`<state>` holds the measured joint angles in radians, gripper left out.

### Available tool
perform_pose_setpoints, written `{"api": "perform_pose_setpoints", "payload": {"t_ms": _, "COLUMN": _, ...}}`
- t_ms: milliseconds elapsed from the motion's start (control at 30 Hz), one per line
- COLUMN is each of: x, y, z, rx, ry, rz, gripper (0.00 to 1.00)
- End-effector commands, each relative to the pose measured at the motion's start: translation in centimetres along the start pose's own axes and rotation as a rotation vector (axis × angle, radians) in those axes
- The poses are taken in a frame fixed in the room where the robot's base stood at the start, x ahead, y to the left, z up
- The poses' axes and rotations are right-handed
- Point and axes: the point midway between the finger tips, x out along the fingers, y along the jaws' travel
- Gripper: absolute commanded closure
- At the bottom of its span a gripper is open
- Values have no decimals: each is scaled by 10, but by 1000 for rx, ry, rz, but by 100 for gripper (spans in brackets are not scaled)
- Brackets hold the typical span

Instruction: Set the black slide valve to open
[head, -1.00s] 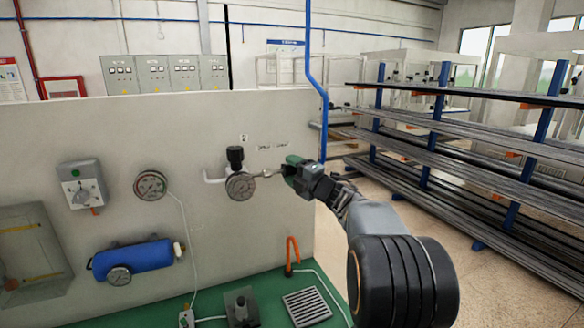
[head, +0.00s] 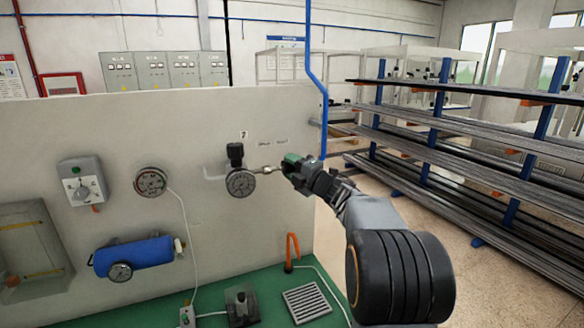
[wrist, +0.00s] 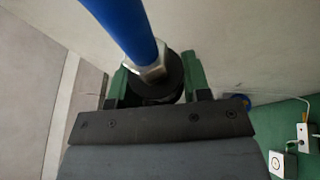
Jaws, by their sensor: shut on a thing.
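My gripper (head: 287,166) is at the right part of the wall panel, just right of a silver fitting (head: 265,170) on the regulator line. In the wrist view its green fingers (wrist: 157,88) are shut on a round black sleeve (wrist: 160,90), which looks like the black slide valve. A silver hex nut (wrist: 152,70) and a blue pipe (wrist: 125,25) run out from the sleeve there. In the head view the gripper hides the sleeve. Two small labels (head: 273,142) sit on the panel above the line; I cannot read them.
A regulator gauge (head: 240,183) with a black knob (head: 235,151) sits left of the fitting. Another gauge (head: 150,182) and a blue cylinder (head: 133,256) are farther left. An orange hook-shaped pipe (head: 291,248) stands below on the green bench. A pipe rack (head: 450,150) stands right.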

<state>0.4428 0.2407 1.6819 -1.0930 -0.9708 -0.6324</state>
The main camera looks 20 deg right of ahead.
Motion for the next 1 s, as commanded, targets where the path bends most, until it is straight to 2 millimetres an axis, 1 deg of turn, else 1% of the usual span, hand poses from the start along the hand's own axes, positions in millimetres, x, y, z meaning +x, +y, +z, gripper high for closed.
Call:
{"api": "perform_pose_setpoints", "payload": {"t_ms": 67, "x": 0, "y": 0, "z": 0, "rx": 0, "ry": 0, "rz": -1, "gripper": 99}}
{"api": "perform_pose_setpoints", "payload": {"t_ms": 167, "x": 2, "y": -2, "z": -7, "rx": -1, "ry": 2, "rz": 0, "gripper": 99}}
{"api": "perform_pose_setpoints", "payload": {"t_ms": 300, "x": 10, "y": -5, "z": -27, "rx": -1, "ry": 6, "rz": 2, "gripper": 99}}
{"api": "perform_pose_setpoints", "payload": {"t_ms": 367, "x": 13, "y": -4, "z": -33, "rx": 0, "ry": 5, "rz": 1, "gripper": 99}}
{"api": "perform_pose_setpoints", "payload": {"t_ms": 600, "x": 15, "y": -1, "z": -35, "rx": 2, "ry": 8, "rz": -1, "gripper": 99}}
{"api": "perform_pose_setpoints", "payload": {"t_ms": 633, "x": 15, "y": -1, "z": -35, "rx": 2, "ry": 9, "rz": -1, "gripper": 55}}
{"api": "perform_pose_setpoints", "payload": {"t_ms": 800, "x": 14, "y": 0, "z": -33, "rx": 1, "ry": 4, "rz": -1, "gripper": 40}}
{"api": "perform_pose_setpoints", "payload": {"t_ms": 1000, "x": 12, "y": 0, "z": -31, "rx": 0, "ry": -1, "rz": -1, "gripper": 40}}
